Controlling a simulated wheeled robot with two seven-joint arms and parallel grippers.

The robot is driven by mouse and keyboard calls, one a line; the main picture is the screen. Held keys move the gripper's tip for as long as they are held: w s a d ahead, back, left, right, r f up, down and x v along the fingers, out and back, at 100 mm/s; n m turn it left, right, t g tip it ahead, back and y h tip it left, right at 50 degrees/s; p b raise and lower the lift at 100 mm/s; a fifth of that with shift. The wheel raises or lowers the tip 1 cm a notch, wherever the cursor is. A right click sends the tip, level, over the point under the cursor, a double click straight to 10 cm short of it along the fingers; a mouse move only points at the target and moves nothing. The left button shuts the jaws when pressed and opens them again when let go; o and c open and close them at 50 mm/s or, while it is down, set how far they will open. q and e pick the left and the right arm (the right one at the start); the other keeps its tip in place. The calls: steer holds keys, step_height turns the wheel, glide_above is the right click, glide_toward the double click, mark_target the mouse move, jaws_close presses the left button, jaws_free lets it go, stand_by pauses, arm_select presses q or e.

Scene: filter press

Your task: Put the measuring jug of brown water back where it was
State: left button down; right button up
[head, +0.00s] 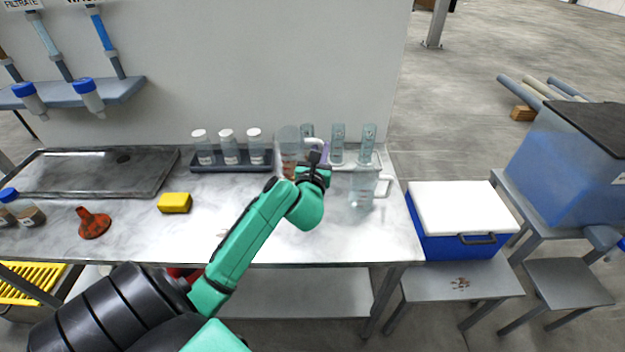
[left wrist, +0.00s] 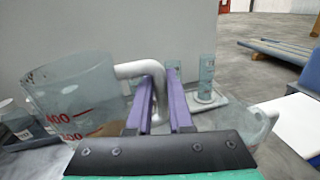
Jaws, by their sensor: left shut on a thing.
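The measuring jug of brown water (head: 289,143) is at the back of the bench, right of the rack of white-capped bottles, partly hidden by my left gripper and arm. In the left wrist view the clear jug (left wrist: 72,98) shows red marks, brown water low inside and a pale handle (left wrist: 150,68). My left gripper (head: 318,157) is shut on that handle; its purple fingers (left wrist: 161,85) stand on either side of it. I cannot tell whether the jug's base touches the bench. My right gripper is not in view.
A second clear jug (head: 362,190) stands on the bench right of my gripper. Glass cylinders (head: 338,147) stand in a white holder behind. The bottle rack (head: 205,166), yellow sponge (head: 174,203) and red funnel (head: 94,223) are left. The bench's front right is clear.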

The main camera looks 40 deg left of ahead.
arm_select(q)
step_height(320, 180, down, 12)
steer(key=b, duration=0.3)
steer(key=shift+f, duration=0.2)
steer(key=shift+f, duration=0.15)
steer(key=c, duration=0.8)
jaws_free()
